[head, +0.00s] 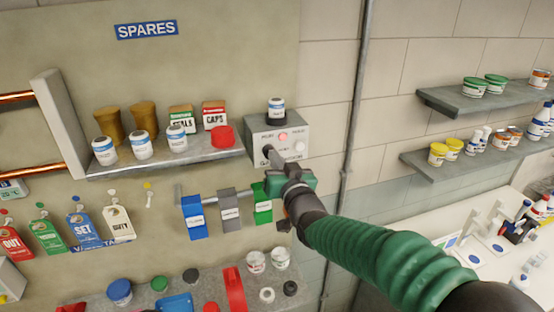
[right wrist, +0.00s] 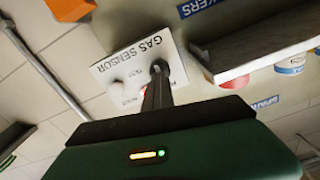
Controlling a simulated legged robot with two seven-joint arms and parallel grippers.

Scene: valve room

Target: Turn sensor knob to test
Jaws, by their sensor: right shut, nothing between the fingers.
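The gas sensor box (head: 308,128) is a pale grey box on the wall, to the right of the spares shelf. Its front has a lit red lamp (head: 283,136) and a pale round part. In the right wrist view its face (right wrist: 108,72) reads "GAS SENSOR". A dark knob (right wrist: 160,66) sits near one edge of that face; the fingers partly cover it. My right gripper (head: 269,153) is shut and empty, with its fingertips at the knob. In the right wrist view the fingers (right wrist: 157,88) point at the knob; I cannot tell whether they touch it. My left gripper is out of view.
The shelf (head: 170,160) on the left holds tubs, boxes and a red cap (head: 222,136). Blue, grey and green holders (head: 229,211) hang below. A vertical pipe (head: 357,90) runs to the right.

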